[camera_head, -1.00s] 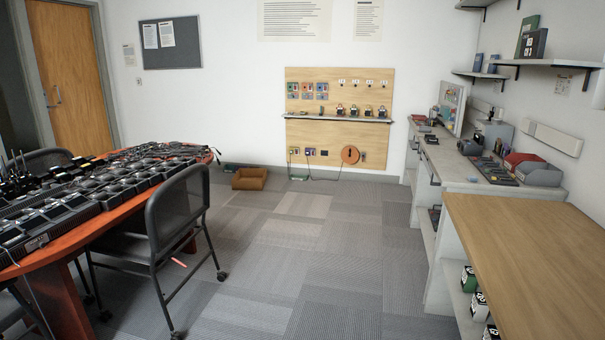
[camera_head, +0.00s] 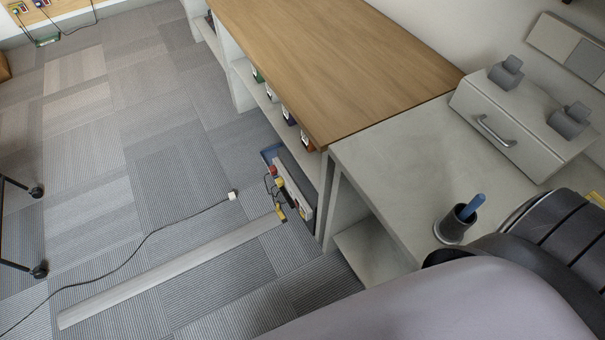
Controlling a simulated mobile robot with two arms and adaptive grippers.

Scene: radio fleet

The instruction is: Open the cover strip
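A long, flat, light grey strip (camera_head: 165,278) lies on the carpet at the lower left of the head view. It runs from the lower left up to a small power unit at the foot of the workbench. It looks like the cover strip. It lies flat, and I cannot tell whether it is open. A black cable with a white plug (camera_head: 232,195) lies loose on the carpet beside it, apart from it. My own arm fills the lower right corner. Neither gripper is in view.
A power unit (camera_head: 287,195) with red and yellow parts stands at the strip's end. A wooden worktop (camera_head: 330,60) and a grey counter (camera_head: 390,150) with a dark cup (camera_head: 455,226) and a drawer box (camera_head: 515,120) are on the right. Chair legs (camera_head: 22,230) are at left.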

